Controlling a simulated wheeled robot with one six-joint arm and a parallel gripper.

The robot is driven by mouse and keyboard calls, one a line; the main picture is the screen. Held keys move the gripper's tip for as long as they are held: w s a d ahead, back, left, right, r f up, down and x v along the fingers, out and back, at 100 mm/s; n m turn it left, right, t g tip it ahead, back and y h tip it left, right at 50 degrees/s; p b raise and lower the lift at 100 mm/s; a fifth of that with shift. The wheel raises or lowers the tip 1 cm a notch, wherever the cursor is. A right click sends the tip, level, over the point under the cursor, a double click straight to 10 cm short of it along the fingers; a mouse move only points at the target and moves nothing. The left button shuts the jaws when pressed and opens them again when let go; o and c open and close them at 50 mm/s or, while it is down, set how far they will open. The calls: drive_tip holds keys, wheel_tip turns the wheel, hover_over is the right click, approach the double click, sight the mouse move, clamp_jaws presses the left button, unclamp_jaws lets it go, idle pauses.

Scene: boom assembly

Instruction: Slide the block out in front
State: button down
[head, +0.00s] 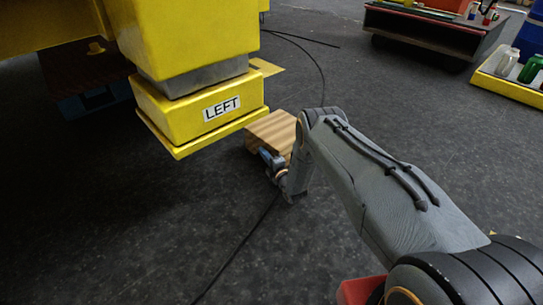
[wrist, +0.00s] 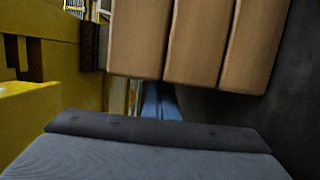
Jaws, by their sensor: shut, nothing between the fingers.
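The wooden block (head: 272,131), light brown with darker stripes, is low by the floor, just right of the yellow foot marked LEFT (head: 205,110). In the wrist view the block (wrist: 190,42) fills the upper middle as brown slats with dark gaps. My gripper (head: 268,158) is at the block's near side, shut and empty. In the wrist view a blue part (wrist: 160,102) shows just below the block's lower edge. I cannot tell whether the fingertips touch the block. Part of the block is hidden behind my arm and gripper.
The large yellow machine (head: 190,35) stands over the left side. Dark cables (head: 235,247) lie on the floor. A low cart (head: 425,30) and a yellow tray with cans (head: 505,88) stand at the upper right.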

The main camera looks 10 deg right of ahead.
drive_tip(key=shift+w+d+r, duration=0.1)
drive_tip(key=shift+w+d, duration=0.15)
drive_tip(key=shift+w, duration=0.05)
drive_tip(key=shift+a, duration=0.1)
drive_tip(key=shift+s+a, duration=0.1)
